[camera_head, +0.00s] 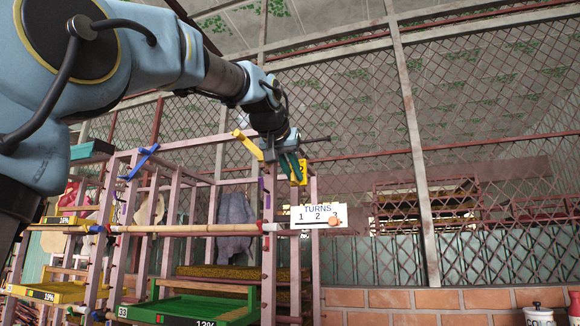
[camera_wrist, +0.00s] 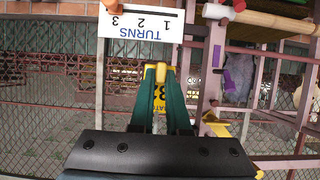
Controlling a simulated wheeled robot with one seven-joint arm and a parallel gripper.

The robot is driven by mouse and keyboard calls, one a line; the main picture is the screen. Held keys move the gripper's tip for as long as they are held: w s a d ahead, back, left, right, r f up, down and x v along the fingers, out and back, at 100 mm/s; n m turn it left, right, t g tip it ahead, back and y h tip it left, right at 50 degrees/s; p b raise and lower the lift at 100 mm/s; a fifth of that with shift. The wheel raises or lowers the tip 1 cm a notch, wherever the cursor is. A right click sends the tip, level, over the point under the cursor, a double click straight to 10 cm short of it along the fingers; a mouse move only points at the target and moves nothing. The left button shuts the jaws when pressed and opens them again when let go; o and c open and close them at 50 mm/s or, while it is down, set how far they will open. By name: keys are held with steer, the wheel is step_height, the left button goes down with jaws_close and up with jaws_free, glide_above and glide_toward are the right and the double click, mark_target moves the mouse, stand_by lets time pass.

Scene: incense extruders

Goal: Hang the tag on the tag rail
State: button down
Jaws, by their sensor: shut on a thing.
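The yellow tag (camera_head: 298,172) hangs at my gripper (camera_head: 294,166), near the upper right corner of the pink rack frame. In the wrist view, my gripper's green fingers (camera_wrist: 161,78) are shut on the yellow tag (camera_wrist: 159,97), which carries dark print and is partly hidden by the fingers. The tag is in the air, above the TURNS board. A horizontal wooden bar (camera_head: 190,228) with a red and white end runs along the rack front, below and left of my gripper. I cannot tell which bar is the tag rail.
The white TURNS board (camera_head: 310,217) with an orange bead stands out from the rack's right post, below my gripper. Yellow (camera_head: 248,145) and blue (camera_head: 140,161) pieces jut from the frame. A green tray (camera_head: 190,308) sits low. Open room lies right, before the mesh wall.

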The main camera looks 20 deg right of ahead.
steer(key=shift+w+d+p, duration=0.3)
steer(key=shift+w+d, duration=0.2)
steer(key=shift+f+b, duration=1.15)
steer(key=shift+f, duration=0.05)
steer(key=c, duration=0.5)
jaws_free()
steer(key=s+a+b, duration=0.3)
steer(key=s+a, duration=0.3)
steer(key=shift+s+b, duration=0.35)
steer(key=shift+a, duration=0.1)
stand_by(0.4)
